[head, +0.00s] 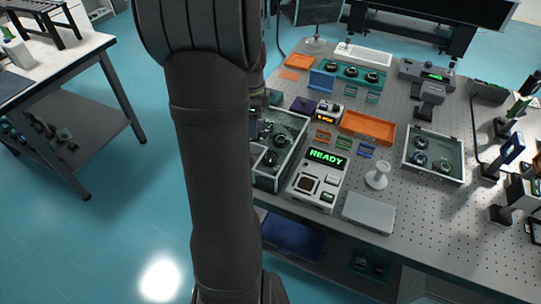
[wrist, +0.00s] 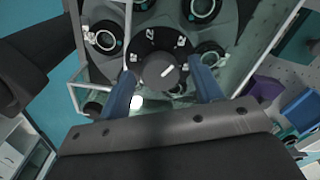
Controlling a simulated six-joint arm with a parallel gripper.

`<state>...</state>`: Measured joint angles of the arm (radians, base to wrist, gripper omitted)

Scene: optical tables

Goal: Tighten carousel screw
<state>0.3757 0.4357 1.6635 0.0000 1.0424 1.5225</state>
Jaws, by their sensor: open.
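In the wrist view a dark round carousel (wrist: 205,55) fills the upper middle, with several round sockets ringed in pale green. My gripper (wrist: 163,88) is open, with one blue finger on each side of the screw. I cannot tell whether the fingers touch it. In the head view my arm covers part of the carousel's glass-walled case (head: 285,150), and my gripper is hidden behind the arm.
A white device reading READY (head: 318,180) stands just right of the case. Orange trays, a glass box (head: 434,155) and a white stand (head: 377,176) share the perforated table. Glass walls run close by.

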